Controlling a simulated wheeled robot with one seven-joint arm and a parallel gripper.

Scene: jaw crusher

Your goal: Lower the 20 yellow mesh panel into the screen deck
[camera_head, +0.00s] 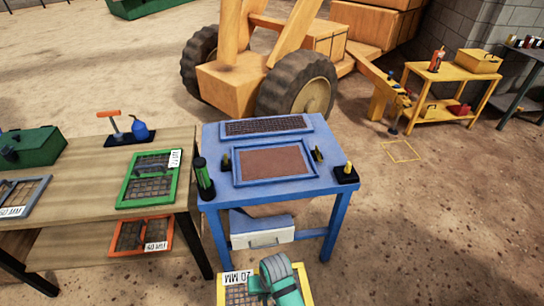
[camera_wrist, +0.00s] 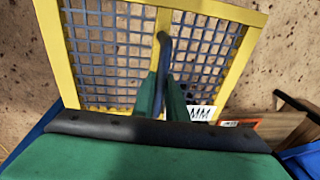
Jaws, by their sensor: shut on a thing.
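The yellow mesh panel (camera_head: 221,292) with a "20 MM" label is at the bottom of the head view, in front of the blue table, partly cut off. My gripper (camera_head: 258,291) is over it. In the wrist view, the panel (camera_wrist: 54,52) fills the upper middle, and my gripper's green fingers (camera_wrist: 165,88) are shut on its dark handle (camera_wrist: 164,45). The panel is off the ground, apart from the deck. The screen deck (camera_head: 292,182) is a blue-framed rectangular recess with a brown floor on the blue table. No panel lies in it.
Dark upright pieces (camera_head: 226,161) flank the recess. A green-and-black cylinder (camera_head: 203,178) and a yellow-knobbed black box (camera_head: 346,174) stand at the table's front corners. A wooden bench (camera_head: 90,195) at left holds a green-framed panel (camera_head: 126,192).

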